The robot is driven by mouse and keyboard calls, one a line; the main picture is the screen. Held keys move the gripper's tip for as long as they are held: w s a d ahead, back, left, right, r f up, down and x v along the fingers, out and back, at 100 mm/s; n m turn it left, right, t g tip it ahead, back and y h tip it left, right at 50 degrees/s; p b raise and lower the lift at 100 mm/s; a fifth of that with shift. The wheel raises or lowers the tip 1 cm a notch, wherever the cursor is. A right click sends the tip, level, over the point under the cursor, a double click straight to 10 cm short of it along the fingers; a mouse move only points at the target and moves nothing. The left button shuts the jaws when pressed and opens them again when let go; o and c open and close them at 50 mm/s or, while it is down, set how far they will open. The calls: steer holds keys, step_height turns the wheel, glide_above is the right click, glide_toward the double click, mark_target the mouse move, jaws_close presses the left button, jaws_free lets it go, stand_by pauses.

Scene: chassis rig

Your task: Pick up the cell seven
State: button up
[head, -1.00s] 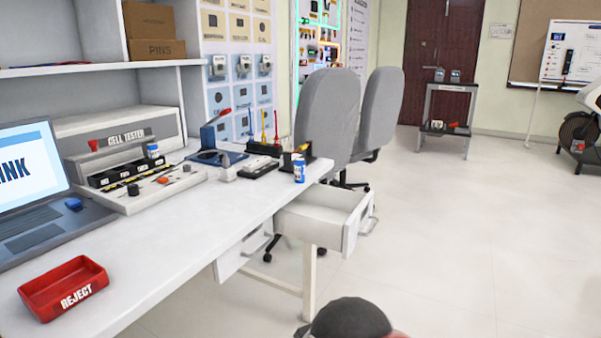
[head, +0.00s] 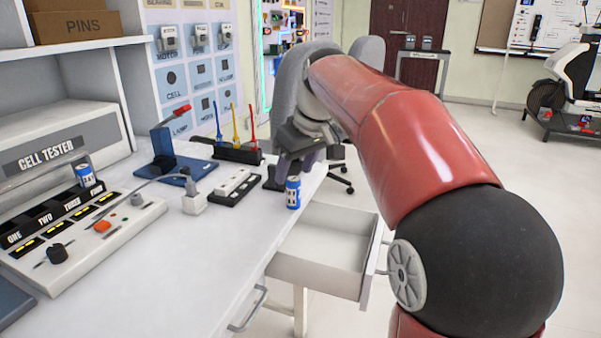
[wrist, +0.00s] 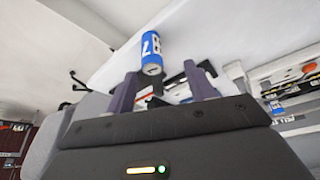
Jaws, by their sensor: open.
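A blue and white cell (head: 293,192) stands upright on the white desk near its right edge, above the open drawer. In the wrist view the cell (wrist: 153,50) shows what looks like a 7 and sits just beyond and between my fingertips. My gripper (head: 296,168) is at the desk edge just behind the cell, with its dark purple fingers pointing down. In the wrist view my gripper (wrist: 160,70) has its fingers spread, with nothing clamped. I cannot tell whether a finger touches the cell. A similar cell (head: 85,175) stands in the cell tester (head: 50,158).
A power strip (head: 236,188), a white plug (head: 194,202) and a black holder with screwdrivers (head: 236,153) are left of the cell. An open drawer (head: 318,268) juts out below the desk edge. Grey chairs (head: 368,55) stand behind. The desk front (head: 210,255) is clear.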

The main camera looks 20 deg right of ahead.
mark_target(294, 179)
steer(key=shift+w+d, duration=0.15)
steer(key=shift+w, duration=0.4)
steer(key=shift+w+f, duration=0.15)
steer(key=shift+f, duration=0.2)
steer(key=x, duration=0.6)
steer(key=shift+d+f+b, duration=0.2)
steer(key=shift+f+b, duration=0.1)
steer(key=shift+f, duration=0.2)
jaws_close()
steer(key=shift+r, duration=0.15)
